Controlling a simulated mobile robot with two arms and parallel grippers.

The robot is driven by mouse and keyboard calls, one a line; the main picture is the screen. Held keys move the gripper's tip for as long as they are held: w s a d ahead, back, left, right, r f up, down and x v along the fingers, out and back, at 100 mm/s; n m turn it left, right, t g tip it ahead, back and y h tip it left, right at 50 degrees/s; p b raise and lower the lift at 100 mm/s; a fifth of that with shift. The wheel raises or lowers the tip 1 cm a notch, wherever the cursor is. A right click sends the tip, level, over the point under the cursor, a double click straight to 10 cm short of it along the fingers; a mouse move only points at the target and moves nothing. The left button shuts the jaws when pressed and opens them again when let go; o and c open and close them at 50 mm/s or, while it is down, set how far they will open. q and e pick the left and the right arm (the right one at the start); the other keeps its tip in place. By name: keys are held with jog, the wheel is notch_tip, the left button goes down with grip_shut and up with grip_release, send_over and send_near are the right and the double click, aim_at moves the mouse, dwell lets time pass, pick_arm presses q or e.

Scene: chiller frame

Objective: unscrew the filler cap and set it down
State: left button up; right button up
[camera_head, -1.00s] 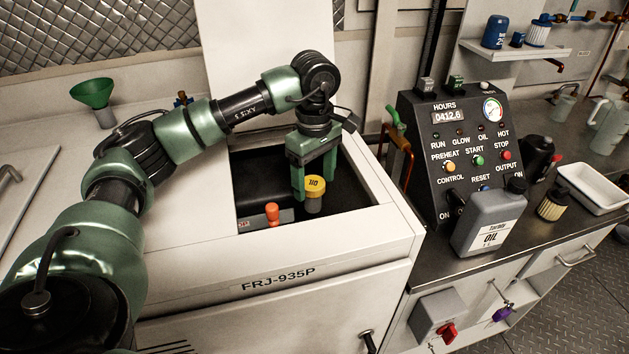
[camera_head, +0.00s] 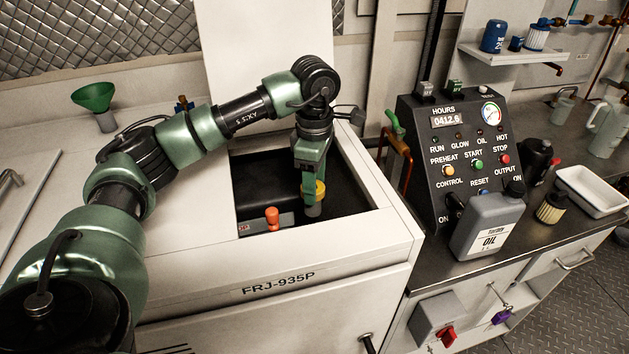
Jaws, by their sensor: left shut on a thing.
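The yellow filler cap (camera_head: 320,188) sits on top of the grey filler neck (camera_head: 313,210) inside the open bay of the white chiller frame (camera_head: 300,250). My left gripper (camera_head: 309,190) points down into the bay and is shut on the cap. Its fingers are seen nearly edge-on and hide much of the cap. I cannot tell whether the cap is loose on the neck. My right gripper is not in view.
An orange-red knob (camera_head: 272,216) stands just left of the neck. The bay's rim surrounds the gripper. A grey oil jug (camera_head: 486,228) stands on the dark counter by the control panel (camera_head: 462,150). A green funnel (camera_head: 94,97) is at the far left.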

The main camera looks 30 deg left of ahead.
pick_arm(q)
jog(key=o, duration=1.7)
jog(key=shift+a, duration=0.1)
notch_tip(320, 180, up, 7)
jog(key=shift+f+b, duration=0.15)
jog(key=shift+b, duration=0.55)
jog(key=shift+r, duration=0.5)
